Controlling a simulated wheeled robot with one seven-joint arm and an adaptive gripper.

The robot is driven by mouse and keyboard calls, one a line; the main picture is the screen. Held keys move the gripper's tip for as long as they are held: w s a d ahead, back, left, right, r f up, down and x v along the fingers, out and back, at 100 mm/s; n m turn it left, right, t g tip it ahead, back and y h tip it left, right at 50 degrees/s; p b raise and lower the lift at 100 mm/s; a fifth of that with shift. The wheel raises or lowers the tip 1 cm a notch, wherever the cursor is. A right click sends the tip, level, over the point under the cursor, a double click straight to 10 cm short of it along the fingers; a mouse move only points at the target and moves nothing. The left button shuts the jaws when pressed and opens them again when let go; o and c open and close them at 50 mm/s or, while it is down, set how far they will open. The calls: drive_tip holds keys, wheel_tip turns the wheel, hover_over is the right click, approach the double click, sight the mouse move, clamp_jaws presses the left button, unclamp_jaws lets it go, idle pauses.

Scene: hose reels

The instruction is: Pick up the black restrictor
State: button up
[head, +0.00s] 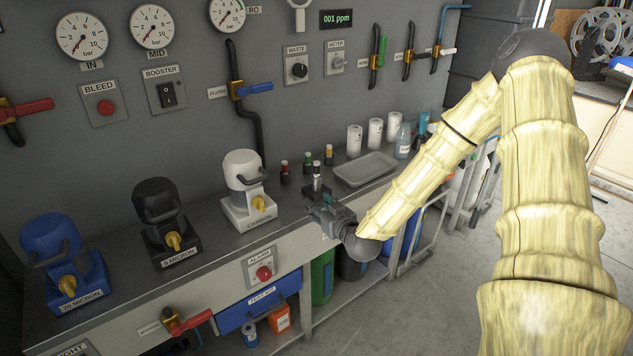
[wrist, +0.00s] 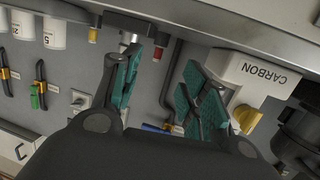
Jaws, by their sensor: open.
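Several small capped restrictors stand on the bench in the head view: one with a red cap (head: 285,172), one green (head: 308,164), one yellow (head: 329,155). Another small restrictor with a dark cap and pale body (head: 317,181) stands nearest my gripper (head: 322,203); it looks like the black one. My gripper is open, and its fingers hide that restrictor's foot in the head view. In the wrist view my gripper (wrist: 160,85) has its teal pads spread wide with nothing held between them. A pale metallic piece (wrist: 129,38) shows beyond the left finger; I cannot tell whether they touch.
The white CARBON housing (head: 243,190) stands left of my gripper and also shows close to the right finger in the wrist view (wrist: 246,82). A grey tray (head: 365,171) lies to the right, with white canisters (head: 375,133) behind it. The wall carries gauges and valves.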

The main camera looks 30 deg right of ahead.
drive_tip(key=t+h+b, duration=0.1)
drive_tip(key=t+h, duration=0.1)
approach(318, 170)
drive_tip(key=shift+m, duration=0.4)
drive_tip(key=shift+w+d, duration=0.4)
drive_tip(key=shift+w, duration=1.4)
drive_tip(key=shift+w+d, duration=0.35)
drive_tip(key=shift+w, duration=1.45)
drive_tip(key=shift+w+d, duration=0.4)
drive_tip(key=shift+w, duration=1.4)
clamp_jaws()
